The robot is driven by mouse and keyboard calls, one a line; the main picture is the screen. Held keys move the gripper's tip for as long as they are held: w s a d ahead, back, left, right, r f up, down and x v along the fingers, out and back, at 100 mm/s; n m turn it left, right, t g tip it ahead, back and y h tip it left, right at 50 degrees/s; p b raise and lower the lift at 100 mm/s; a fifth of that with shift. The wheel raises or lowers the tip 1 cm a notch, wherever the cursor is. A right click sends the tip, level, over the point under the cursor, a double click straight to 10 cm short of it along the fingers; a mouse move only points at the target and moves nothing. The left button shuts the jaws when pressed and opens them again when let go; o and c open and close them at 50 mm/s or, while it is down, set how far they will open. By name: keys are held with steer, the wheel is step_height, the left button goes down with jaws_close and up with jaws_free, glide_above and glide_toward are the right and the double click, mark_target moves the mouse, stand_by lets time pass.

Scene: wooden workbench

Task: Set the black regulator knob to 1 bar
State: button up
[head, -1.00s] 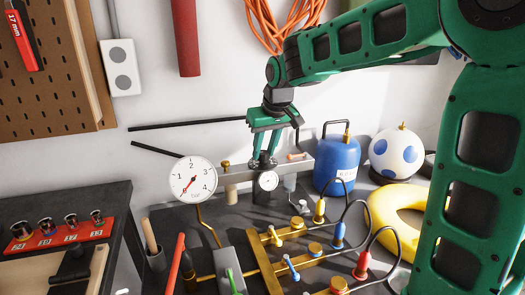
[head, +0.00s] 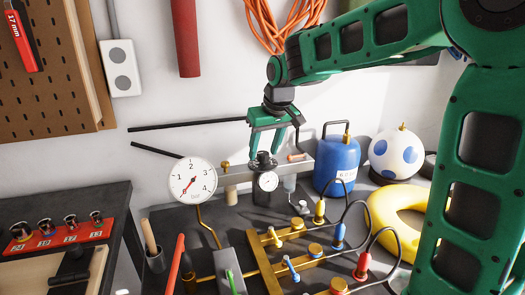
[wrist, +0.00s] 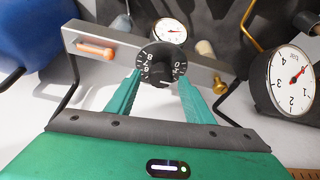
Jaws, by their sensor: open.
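The black regulator knob (head: 264,159) sits on top of the regulator, above a small round gauge (head: 268,181). In the wrist view the knob (wrist: 161,65) shows white numbers and a white mark on its face. My gripper (head: 264,150) is right above the knob and open. In the wrist view one fingertip is on each side of the knob's lower part; I cannot tell whether they touch it. The large white dial gauge (head: 193,181) marked in bar stands at left, its red needle pointing lower left, below the 1. The small gauge's reading is too small to tell.
A blue gas bottle (head: 337,166) stands close on the right. A brass manifold (head: 266,265) with valves and coloured hoses lies in front. A yellow ring (head: 395,215) is at right.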

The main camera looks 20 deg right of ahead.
steer(key=v, duration=1)
steer(key=shift+r, duration=0.2)
steer(key=s+d+f+m+g, duration=0.1)
steer(key=s+d+f, duration=0.4)
steer(key=s, duration=0.6)
steer(key=s+d+f+m+g, duration=0.2)
steer(key=s+d+f+m, duration=0.2)
steer(key=s, duration=0.7)
steer(key=s+d+f+m+g, duration=0.1)
steer(key=s+d+f+m, duration=0.2)
steer(key=s+d+f, duration=0.4)
steer(key=s+f, duration=0.3)
steer(key=s, duration=0.2)
steer(key=shift+d+f+g, duration=0.2)
steer(key=shift+f+g, duration=0.05)
steer(key=shift+g, duration=0.05)
